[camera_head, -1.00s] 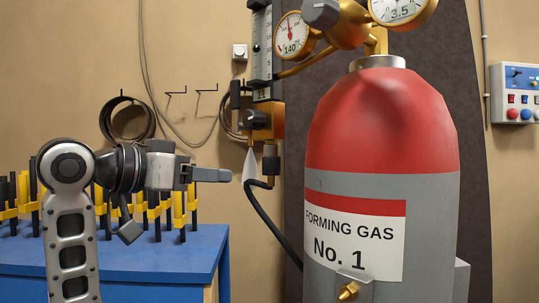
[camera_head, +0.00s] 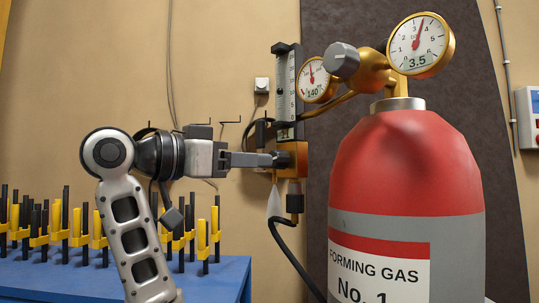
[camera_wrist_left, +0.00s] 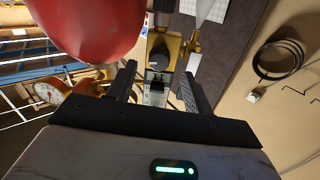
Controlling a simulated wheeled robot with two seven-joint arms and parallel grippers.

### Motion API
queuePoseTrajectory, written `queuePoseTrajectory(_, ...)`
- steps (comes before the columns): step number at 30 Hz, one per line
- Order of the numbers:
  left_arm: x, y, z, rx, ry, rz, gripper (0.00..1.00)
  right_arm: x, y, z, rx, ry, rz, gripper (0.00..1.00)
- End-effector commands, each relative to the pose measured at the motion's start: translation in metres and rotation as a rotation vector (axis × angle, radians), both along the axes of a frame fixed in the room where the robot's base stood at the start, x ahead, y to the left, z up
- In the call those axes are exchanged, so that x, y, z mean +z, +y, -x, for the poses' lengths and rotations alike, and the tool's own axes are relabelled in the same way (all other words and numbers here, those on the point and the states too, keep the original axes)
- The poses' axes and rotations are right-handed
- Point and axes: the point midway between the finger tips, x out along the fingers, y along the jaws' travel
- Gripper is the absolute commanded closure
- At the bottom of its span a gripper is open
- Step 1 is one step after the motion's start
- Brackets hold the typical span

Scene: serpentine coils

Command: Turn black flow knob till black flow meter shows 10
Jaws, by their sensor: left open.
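The black flow knob (camera_head: 282,158) is on the front of a brass valve block (camera_head: 295,160), below the black flow meter (camera_head: 287,90). The meter is an upright scaled tube; its reading is too small to tell. My left gripper (camera_head: 270,160) is open, with its fingertips at the knob and partly hiding it. In the left wrist view the open fingers (camera_wrist_left: 157,88) stand on either side of the line to the brass block (camera_wrist_left: 166,45); I cannot tell whether they touch the knob. My right gripper is not in view.
A red and grey forming gas cylinder (camera_head: 405,180) stands close at the right, with a regulator and two gauges (camera_head: 419,45) above it. A black hose (camera_head: 285,245) hangs below the valve block. A blue table (camera_head: 130,278) with yellow and black racks is at the left.

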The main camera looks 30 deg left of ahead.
Motion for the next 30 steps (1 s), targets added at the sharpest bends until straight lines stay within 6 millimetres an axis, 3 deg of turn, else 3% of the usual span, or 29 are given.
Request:
queuePoseTrajectory(3, 0.001, -0.009, -0.022, -0.005, 0.002, 0.001, 0.49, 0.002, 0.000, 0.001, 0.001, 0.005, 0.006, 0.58)
queuePoseTrajectory(9, 0.000, -0.016, -0.043, -0.003, 0.002, 0.001, 0.49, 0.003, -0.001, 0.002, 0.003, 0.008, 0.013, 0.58)
queuePoseTrajectory(20, 0.000, -0.018, -0.048, 0.000, 0.000, 0.000, 0.49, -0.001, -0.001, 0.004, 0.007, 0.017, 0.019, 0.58)
queuePoseTrajectory(25, 0.000, -0.018, -0.048, 0.000, 0.000, 0.000, 0.90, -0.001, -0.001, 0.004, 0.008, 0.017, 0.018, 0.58)
queuePoseTrajectory(30, 0.000, -0.018, -0.048, 0.000, 0.005, 0.014, 0.93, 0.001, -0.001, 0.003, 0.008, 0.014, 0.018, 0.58)
